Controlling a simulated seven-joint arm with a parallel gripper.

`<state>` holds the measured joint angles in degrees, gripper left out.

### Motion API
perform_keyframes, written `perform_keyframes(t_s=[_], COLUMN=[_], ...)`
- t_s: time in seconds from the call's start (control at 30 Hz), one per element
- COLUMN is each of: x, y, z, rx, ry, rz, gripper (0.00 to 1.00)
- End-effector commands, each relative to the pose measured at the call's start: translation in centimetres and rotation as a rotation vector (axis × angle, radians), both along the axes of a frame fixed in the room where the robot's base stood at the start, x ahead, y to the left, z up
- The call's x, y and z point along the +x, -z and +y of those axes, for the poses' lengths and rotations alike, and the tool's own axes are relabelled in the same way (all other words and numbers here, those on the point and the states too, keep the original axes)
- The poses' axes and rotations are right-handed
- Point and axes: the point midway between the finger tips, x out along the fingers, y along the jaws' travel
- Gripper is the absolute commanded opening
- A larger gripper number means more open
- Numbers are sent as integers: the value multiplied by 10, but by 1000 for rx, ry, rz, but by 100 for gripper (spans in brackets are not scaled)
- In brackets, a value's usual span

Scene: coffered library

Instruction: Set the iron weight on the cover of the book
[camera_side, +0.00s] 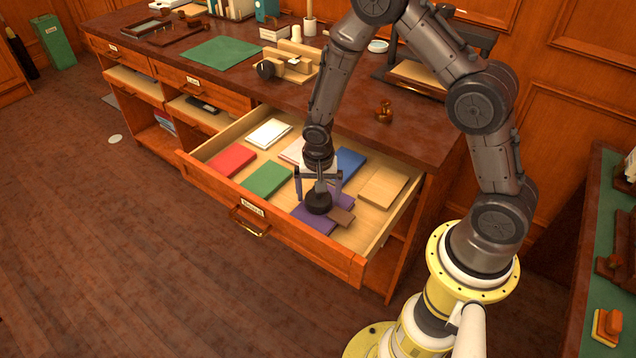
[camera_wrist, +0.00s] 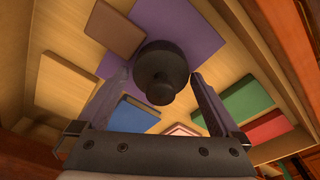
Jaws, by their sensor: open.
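The dark iron weight (camera_side: 318,203), round with a knob on top, is at the front of the open drawer. In the side view it appears over a purple book (camera_side: 312,220). The wrist view shows the weight (camera_wrist: 165,65) in front of purple covers (camera_wrist: 190,28). I cannot tell whether its base touches the cover. My gripper (camera_side: 318,194) points down over the weight. Its two fingers are spread, one on each side of the knob, with gaps visible in the wrist view (camera_wrist: 157,88). The fingers are not closed on it.
The drawer (camera_side: 262,220) also holds a red book (camera_side: 231,160), a green book (camera_side: 267,179), a blue book (camera_side: 349,164), a tan book (camera_side: 382,187), and a small brown book (camera_side: 342,217). The drawer walls stand close around. The desk top (camera_side: 340,115) is behind.

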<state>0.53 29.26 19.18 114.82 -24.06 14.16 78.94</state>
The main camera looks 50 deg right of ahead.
Motion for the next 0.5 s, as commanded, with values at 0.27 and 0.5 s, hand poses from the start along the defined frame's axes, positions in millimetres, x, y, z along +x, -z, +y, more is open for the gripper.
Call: perform_keyframes(t_s=[0.27,0.5], x=[0,-4], y=[-45,-97], z=[4,10], rx=[-1,0], ry=[-1,-1], rz=[-11,-11], gripper=[100,100])
